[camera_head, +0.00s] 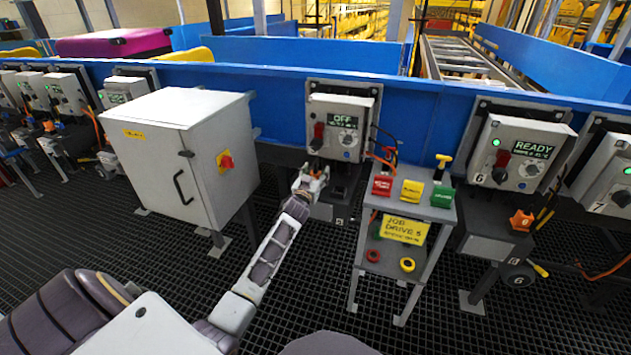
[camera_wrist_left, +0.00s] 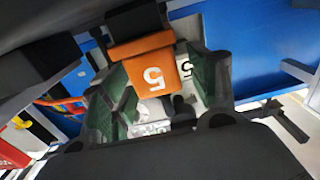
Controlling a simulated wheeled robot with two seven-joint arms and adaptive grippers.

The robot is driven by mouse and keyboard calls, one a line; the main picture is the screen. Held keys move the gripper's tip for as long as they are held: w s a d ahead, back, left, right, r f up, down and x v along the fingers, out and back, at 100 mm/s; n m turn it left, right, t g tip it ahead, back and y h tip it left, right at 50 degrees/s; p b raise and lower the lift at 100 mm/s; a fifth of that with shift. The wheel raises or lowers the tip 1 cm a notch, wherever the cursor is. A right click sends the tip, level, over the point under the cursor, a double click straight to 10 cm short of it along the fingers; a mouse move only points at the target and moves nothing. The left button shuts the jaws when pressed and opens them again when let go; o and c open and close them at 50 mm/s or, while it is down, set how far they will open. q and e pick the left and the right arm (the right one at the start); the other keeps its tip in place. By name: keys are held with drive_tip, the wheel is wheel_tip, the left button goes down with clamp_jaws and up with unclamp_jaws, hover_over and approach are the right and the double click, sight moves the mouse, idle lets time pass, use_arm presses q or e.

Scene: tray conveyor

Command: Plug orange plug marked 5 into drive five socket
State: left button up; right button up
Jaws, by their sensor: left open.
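The drive five box (camera_head: 340,127) hangs on the blue conveyor side, with its display reading OFF and a red handle (camera_head: 317,139). My left gripper (camera_head: 311,180) is just below this box. In the left wrist view the orange plug (camera_wrist_left: 152,72) marked 5 lies between the green-padded fingers of my left gripper (camera_wrist_left: 163,88), which are open around it. A dark part (camera_wrist_left: 137,22) meets the plug's upper end; I cannot tell whether the plug is fully seated in the socket. In the head view the fingers mostly hide the plug. My right gripper is not in view.
A grey cabinet (camera_head: 165,150) stands left of my arm. On the right, a small stand (camera_head: 432,205) carries red, yellow and green blocks and a yellow sign reading JOB DRIVE 5. Drive box 6 (camera_head: 520,155) reads READY. Dark cables hang beside box five.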

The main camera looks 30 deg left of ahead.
use_arm(q)
drive_tip(key=shift+c, duration=0.4)
drive_tip(key=c, duration=1.1)
drive_tip(key=shift+r, duration=0.15)
